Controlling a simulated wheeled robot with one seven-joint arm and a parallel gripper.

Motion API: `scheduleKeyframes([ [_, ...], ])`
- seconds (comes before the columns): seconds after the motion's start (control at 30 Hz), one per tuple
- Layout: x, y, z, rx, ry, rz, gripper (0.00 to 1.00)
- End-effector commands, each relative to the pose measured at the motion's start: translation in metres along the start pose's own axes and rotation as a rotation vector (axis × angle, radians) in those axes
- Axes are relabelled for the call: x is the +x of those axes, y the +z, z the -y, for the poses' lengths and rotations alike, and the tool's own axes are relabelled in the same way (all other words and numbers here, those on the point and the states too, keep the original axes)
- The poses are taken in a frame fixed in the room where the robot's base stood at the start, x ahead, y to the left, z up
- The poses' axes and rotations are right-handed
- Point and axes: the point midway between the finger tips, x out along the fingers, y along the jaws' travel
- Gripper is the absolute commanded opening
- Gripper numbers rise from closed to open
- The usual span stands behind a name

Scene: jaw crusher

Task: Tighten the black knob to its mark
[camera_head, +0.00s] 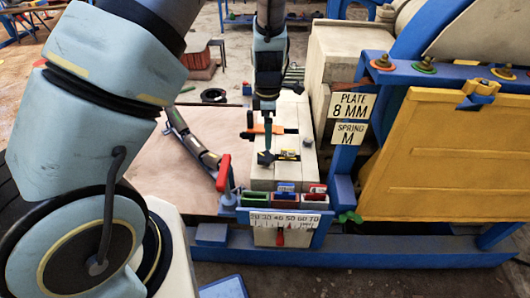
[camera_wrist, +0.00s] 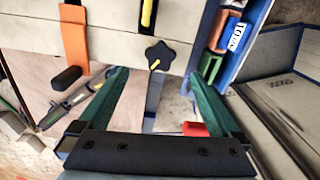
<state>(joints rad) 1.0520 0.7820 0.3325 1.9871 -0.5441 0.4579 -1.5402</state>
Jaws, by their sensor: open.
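The black knob (camera_wrist: 160,55) is star-shaped with a yellow line on it, and it sits on a pale beam in the wrist view. In the head view the knob (camera_head: 265,158) shows small below my gripper (camera_head: 268,142), beside a black plate with yellow marking (camera_head: 288,155). In the wrist view my gripper (camera_wrist: 159,74) has its two green fingers wide apart, one to each side of the knob and slightly short of it. Nothing is between the fingers. Whether the fingers are level with the knob in height I cannot tell.
An orange clamp (camera_wrist: 73,30) with a black end stands left of the knob. A red-handled lever (camera_head: 223,173), coloured blocks (camera_head: 285,199) and a numbered scale (camera_head: 284,220) lie in front. A yellow panel (camera_head: 445,155) on a blue frame rises at right. A wooden board (camera_head: 150,160) lies left.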

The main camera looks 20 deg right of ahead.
Motion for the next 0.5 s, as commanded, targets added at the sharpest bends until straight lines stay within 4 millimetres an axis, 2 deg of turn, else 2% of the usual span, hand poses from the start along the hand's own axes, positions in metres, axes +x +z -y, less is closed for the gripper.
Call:
scheduleKeyframes([
  [0.3, 0.058, -0.002, 0.001, 0.001, -0.005, -0.002, 0.99],
  [0.5, 0.084, -0.001, 0.001, 0.001, -0.003, 0.000, 0.99],
])
